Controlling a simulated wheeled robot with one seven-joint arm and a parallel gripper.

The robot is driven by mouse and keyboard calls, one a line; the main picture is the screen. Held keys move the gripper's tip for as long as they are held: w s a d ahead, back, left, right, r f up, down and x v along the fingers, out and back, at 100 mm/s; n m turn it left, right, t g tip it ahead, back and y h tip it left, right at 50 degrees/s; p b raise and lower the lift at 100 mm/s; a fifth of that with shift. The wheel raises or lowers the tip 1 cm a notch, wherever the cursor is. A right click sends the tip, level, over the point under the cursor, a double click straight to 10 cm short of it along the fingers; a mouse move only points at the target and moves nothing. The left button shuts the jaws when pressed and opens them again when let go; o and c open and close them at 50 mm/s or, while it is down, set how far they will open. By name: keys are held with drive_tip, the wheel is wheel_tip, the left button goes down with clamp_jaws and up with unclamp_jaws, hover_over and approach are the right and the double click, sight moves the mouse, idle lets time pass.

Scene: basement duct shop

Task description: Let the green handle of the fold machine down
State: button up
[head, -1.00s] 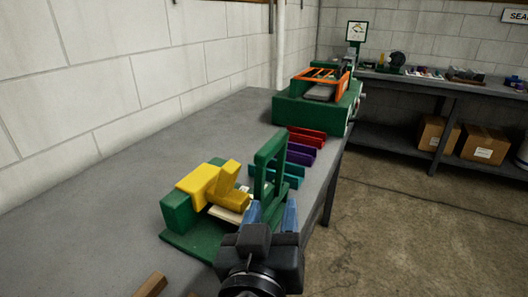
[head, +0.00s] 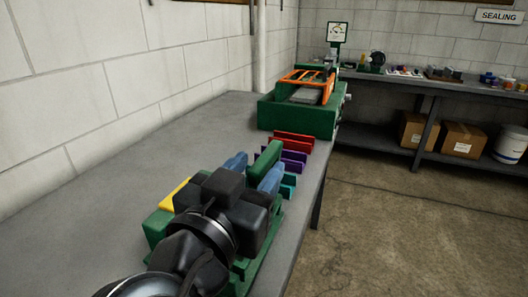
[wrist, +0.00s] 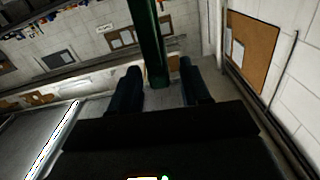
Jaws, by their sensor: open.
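The fold machine's green base (head: 158,227) stands on the near part of the bench, largely hidden behind my arm and gripper. A bit of its yellow block (head: 172,194) shows at the left. The green handle (head: 266,158) shows its top bar just beyond my gripper; its lower part is hidden. My gripper (head: 254,169) is open, its blue fingers on either side of the bar. In the wrist view the handle (wrist: 149,40) passes into the gap between the fingers of my gripper (wrist: 160,70). I cannot tell whether either finger touches it.
Red (head: 294,139), purple (head: 292,160) and teal pieces (head: 288,183) lie just beyond the machine. A green machine with an orange frame (head: 308,77) stands farther along the bench (head: 225,115). Bare bench lies to the left; open floor (head: 410,225) lies to the right.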

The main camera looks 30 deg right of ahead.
sight(278, 142)
drive_tip(key=shift+p+x, duration=0.3)
drive_tip(key=shift+x, duration=1.75)
drive_tip(key=shift+c, duration=0.3)
clamp_jaws()
